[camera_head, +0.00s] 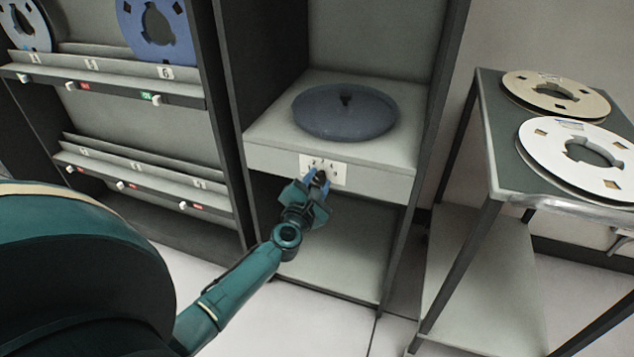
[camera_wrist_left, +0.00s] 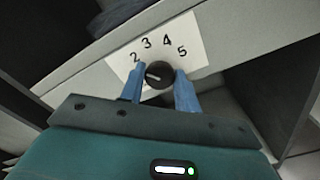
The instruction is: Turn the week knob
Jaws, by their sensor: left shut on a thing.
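The week knob (camera_wrist_left: 160,72) is a round black dial on a white plate (camera_wrist_left: 196,28) printed with 2, 3, 4 and 5 around it. Its pale pointer mark lies toward the left, below the 2. No 1 is visible. The plate (camera_head: 337,172) is on the front edge of a grey shelf, below a blue-grey reel. My left gripper (camera_head: 318,179) reaches up to the plate from below. In the left wrist view its two blue fingers stand one on each side of the knob, shut on it. My right gripper is not in view.
A dark blue-grey reel (camera_head: 345,111) lies on the shelf (camera_head: 268,133) above the knob. At right, a trolley (camera_head: 493,112) carries a tan reel (camera_head: 556,92) and a white reel (camera_head: 577,158). At left, a rack (camera_head: 125,93) holds blue reels. Below the shelf is an open compartment.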

